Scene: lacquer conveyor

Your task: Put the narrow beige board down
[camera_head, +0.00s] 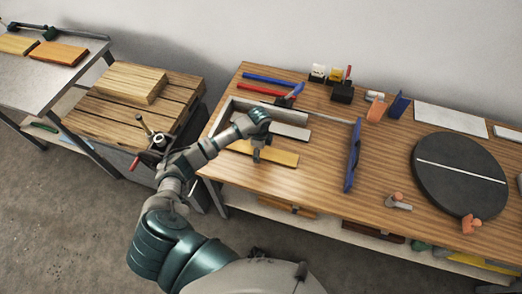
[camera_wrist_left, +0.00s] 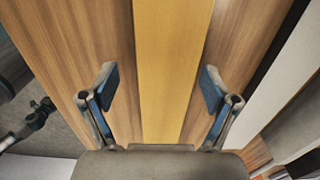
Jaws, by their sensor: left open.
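The narrow beige board (camera_head: 284,157), yellowish in tone, lies flat on the wooden workbench, close to its front left edge. My left gripper (camera_head: 257,157) is over the board, with the arm reaching in from the lower left. In the left wrist view the board (camera_wrist_left: 172,60) runs lengthwise between the two fingers of my left gripper (camera_wrist_left: 160,85). The fingers are spread, with a visible gap on each side of the board, so nothing is gripped. My right gripper does not show.
A grey board (camera_head: 290,130) lies behind the beige one, inside a pale frame (camera_head: 318,115). A blue level-like tool (camera_head: 353,155) stands to the right. A black turntable (camera_head: 450,170) is farther right. A vise (camera_head: 155,142) is on the slatted table at left.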

